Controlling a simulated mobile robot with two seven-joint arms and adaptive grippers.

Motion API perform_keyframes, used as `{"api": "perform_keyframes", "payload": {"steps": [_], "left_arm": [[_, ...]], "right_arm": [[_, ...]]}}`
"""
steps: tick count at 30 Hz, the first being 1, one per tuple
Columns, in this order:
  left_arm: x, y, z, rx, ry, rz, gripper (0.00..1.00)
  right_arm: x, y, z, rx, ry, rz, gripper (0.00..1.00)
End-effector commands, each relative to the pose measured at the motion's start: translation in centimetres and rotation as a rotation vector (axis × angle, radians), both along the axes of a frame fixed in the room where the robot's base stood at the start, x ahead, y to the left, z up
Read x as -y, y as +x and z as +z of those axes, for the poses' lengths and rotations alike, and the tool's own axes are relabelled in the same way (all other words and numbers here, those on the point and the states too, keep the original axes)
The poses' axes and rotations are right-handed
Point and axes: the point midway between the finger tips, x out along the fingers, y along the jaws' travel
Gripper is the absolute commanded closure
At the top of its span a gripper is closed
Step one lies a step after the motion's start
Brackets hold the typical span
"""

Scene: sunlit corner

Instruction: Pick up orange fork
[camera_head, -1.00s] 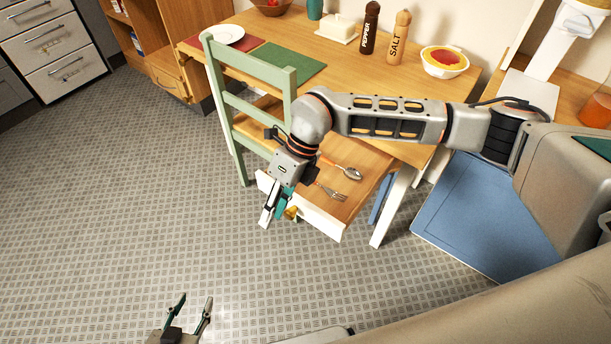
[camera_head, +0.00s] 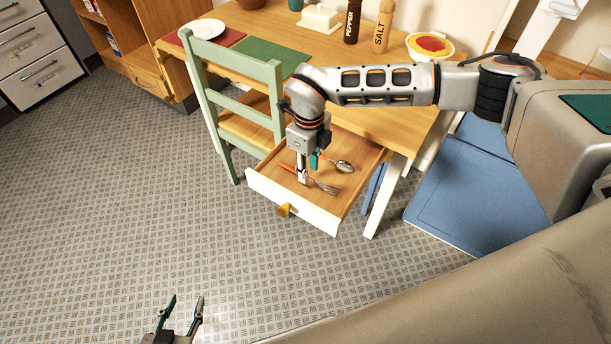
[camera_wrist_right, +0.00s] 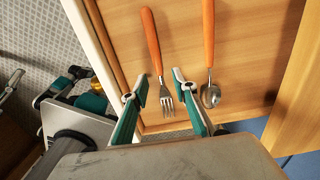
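The fork, with an orange handle and metal tines, lies in the open drawer (camera_head: 262,183); its tines (camera_head: 326,186) show in the head view, and its handle (camera_wrist_right: 150,38) shows in the right wrist view. My right gripper (camera_head: 308,173) is over the drawer, pointing down, and hides part of the fork in the head view. In the right wrist view its open fingers (camera_wrist_right: 159,80) stand on either side of the fork's lower part, with no visible grip. My left gripper (camera_head: 184,308) is open and empty over the floor, low in the head view.
A spoon (camera_head: 344,166) with an orange handle (camera_wrist_right: 208,30) lies beside the fork, near my right finger in the wrist view. The drawer walls enclose both. A green chair (camera_head: 276,100) stands close left of the drawer, under the wooden table (camera_head: 330,55)'s edge.

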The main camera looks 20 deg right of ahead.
Motion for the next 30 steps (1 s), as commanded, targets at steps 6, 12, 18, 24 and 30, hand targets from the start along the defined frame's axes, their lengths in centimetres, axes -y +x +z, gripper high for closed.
{"api": "perform_keyframes", "payload": {"steps": [6,12,18,24,30], "left_arm": [[-0.1,0.0,-0.2,0.000,0.003,-0.001,0.60],[-0.1,0.1,-0.1,0.001,0.004,0.001,0.60],[-0.1,0.2,-0.1,0.002,0.004,0.001,0.60],[-0.1,0.2,-0.1,0.003,0.004,0.001,0.60],[-0.1,0.3,0.1,0.003,0.003,0.002,0.60]], "right_arm": [[-0.1,0.0,-1.8,0.000,0.000,0.001,0.72],[-0.1,0.0,-1.7,0.001,0.001,0.001,0.88],[-0.1,0.0,-1.7,0.001,0.001,0.001,1.00],[-0.1,0.0,-1.7,0.001,0.001,0.001,1.00],[-0.1,0.1,-0.7,0.004,0.002,0.001,1.00]]}}
